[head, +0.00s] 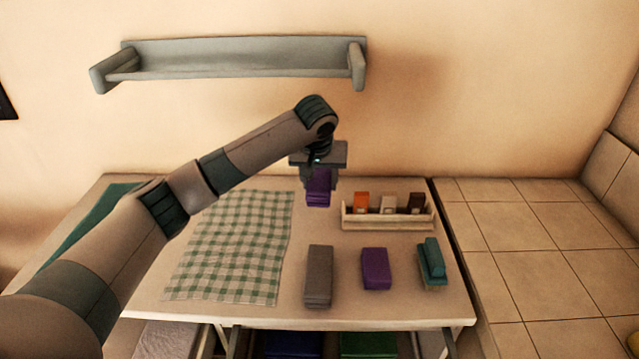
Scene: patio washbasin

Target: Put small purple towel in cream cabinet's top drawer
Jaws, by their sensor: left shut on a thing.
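My left gripper (318,168) is shut on a small purple towel (318,188), a folded block that hangs below the jaws. It is at the back of the cream tabletop, just left of the wooden rack; I cannot tell its exact height above the surface. A second purple folded piece (376,268) lies at the front of the tabletop, between a grey one and a teal brush-like thing. I cannot make out the cream cabinet's top drawer for certain. My right gripper is out of view.
A wooden rack (388,222) holds orange, beige and dark boxes. A grey folded piece (318,275), a teal brush-like thing (432,262) and a green checked cloth (235,245) lie on the tabletop (400,312). Blue (294,344) and green (368,345) things show below its front edge. A shelf (235,60) hangs above.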

